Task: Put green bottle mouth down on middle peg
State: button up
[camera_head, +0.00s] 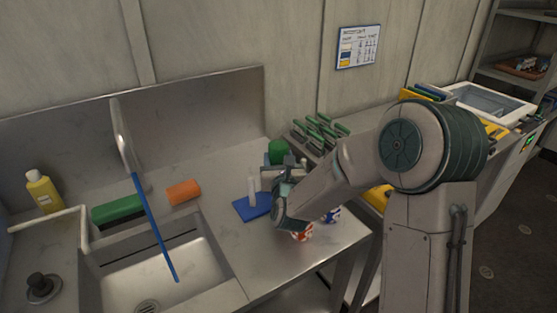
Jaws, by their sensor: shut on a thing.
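A green bottle (278,148) shows just above and behind my gripper (272,172), near the back of the steel counter. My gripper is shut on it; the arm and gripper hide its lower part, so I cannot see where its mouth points. A blue peg base (246,209) lies on the counter to the left of and below my gripper in the picture. One pale upright peg (252,191) stands clearly on it. The base's right side is partly hidden by my gripper, so I cannot tell the other pegs apart.
Left are a sink (165,270), a blue stick (155,228), an orange block (184,192), a green block (118,208) and a yellow bottle (42,190). A red-and-white item (302,232) sits beneath my arm. Green-handled items (320,130) stand behind.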

jog(key=shift+f+b, duration=0.8)
jog(key=shift+b, duration=0.3)
jog(key=shift+r, duration=0.1)
jog(key=o, duration=1)
jog(key=shift+c, duration=0.2)
notch_tip(320, 180, up, 4)
jog(key=shift+f, duration=0.1)
jog(key=s+d+r+p, duration=0.3)
jog(key=d+r, duration=0.4)
jog(key=d, duration=0.4)
jog(key=shift+d, duration=0.15)
jog(key=shift+r, duration=0.1)
